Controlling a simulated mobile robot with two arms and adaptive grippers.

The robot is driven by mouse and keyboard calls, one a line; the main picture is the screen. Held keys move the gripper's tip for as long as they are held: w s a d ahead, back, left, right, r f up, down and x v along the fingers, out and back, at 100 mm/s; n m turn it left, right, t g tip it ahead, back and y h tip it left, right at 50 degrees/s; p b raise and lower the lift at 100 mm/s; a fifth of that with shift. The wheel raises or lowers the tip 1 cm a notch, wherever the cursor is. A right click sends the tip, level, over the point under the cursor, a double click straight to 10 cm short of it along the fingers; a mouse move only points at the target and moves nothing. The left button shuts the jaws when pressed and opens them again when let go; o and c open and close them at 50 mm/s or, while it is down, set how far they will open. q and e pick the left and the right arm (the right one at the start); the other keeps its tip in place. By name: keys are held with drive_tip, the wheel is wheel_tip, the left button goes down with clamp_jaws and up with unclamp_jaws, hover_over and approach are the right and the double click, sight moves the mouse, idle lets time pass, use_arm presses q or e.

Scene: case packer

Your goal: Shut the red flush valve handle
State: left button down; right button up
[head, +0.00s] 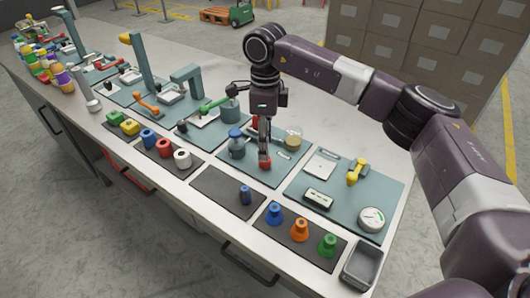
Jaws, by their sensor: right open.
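The red flush valve handle (264,161) appears as a small red piece on the grey-green station plate (284,174) in the middle of the bench. My right gripper (264,138) points down just above it, at the end of the dark arm that comes in from the right. It is open with nothing visible between its fingers. Whether a fingertip touches the handle cannot be told. Another red part shows beside the fingers, partly hidden behind them. My left gripper is not in view.
A green lever (215,104) is behind left, a yellow lever (356,172) to the right.

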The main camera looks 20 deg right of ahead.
wheel_tip(320, 180, up, 8)
drive_tip(key=shift+f, duration=0.25)
drive_tip(key=shift+w, duration=0.1)
